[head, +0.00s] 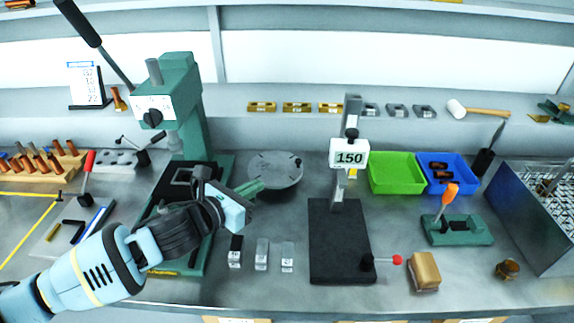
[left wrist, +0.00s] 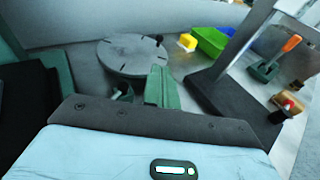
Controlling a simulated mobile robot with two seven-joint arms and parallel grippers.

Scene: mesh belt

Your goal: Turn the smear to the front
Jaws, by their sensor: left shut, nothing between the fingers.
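A grey round turntable (head: 275,168) with thin radial slots sits on the bench in the middle of the head view. It also shows at upper left centre in the left wrist view (left wrist: 130,57). A small dark spot (head: 298,162) is at its right rim, also seen at the rim in the left wrist view (left wrist: 159,40); I cannot tell whether it is a smear or a small peg. No other smear is clear on the top. My left gripper (head: 257,187) is shut and empty, its green fingers close by the turntable's front left edge. Contact cannot be told. My right gripper is out of view.
A green press (head: 187,120) stands left of the turntable. A dark-based stand with a "150" sign (head: 349,158) is to the right. Small metal blocks (head: 261,254) lie in front. Green (head: 396,187) and blue (head: 464,184) bins are farther right.

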